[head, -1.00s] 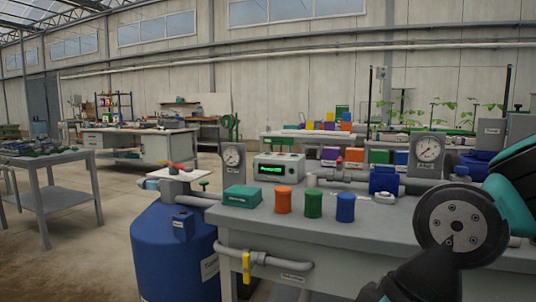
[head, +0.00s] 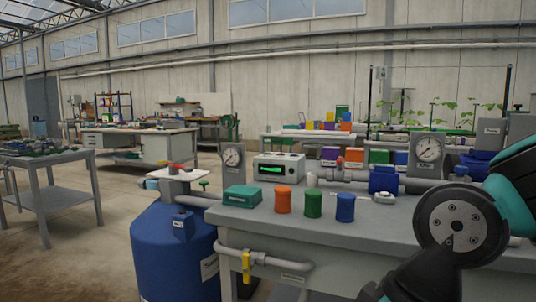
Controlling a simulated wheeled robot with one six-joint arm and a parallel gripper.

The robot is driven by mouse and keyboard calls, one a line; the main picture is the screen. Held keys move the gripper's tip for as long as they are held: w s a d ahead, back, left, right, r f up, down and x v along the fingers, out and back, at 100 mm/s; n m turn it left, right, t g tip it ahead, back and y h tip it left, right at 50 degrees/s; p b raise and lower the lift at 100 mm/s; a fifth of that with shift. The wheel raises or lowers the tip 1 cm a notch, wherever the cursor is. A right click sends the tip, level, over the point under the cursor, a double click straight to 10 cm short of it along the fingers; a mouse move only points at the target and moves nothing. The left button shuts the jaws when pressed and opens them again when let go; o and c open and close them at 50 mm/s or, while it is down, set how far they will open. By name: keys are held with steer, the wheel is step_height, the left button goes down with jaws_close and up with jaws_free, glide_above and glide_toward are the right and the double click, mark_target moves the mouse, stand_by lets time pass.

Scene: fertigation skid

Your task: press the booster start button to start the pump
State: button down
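A pale control box (head: 279,167) with a lit green display stands on the grey bench (head: 320,232), behind the coloured cylinders. Small knobs or buttons show on its top, but they are too small to tell which is the booster start button. My arm fills the lower right, in front of the bench. Dark parts at its end (head: 385,291) reach the bottom edge; the fingertips are not clear. My gripper is well apart from the control box.
Orange (head: 283,200), green (head: 313,204) and blue (head: 345,207) cylinders and a green box (head: 241,196) stand near the bench's front edge. Grey pipe with a blue fitting (head: 383,180) runs behind. A blue tank (head: 175,250) stands left of the bench. Open floor lies farther left.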

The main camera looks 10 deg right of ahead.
stand_by(0.8)
step_height(320, 180, up, 28)
steer(key=p, duration=2.8)
steer(key=shift+f, duration=0.1)
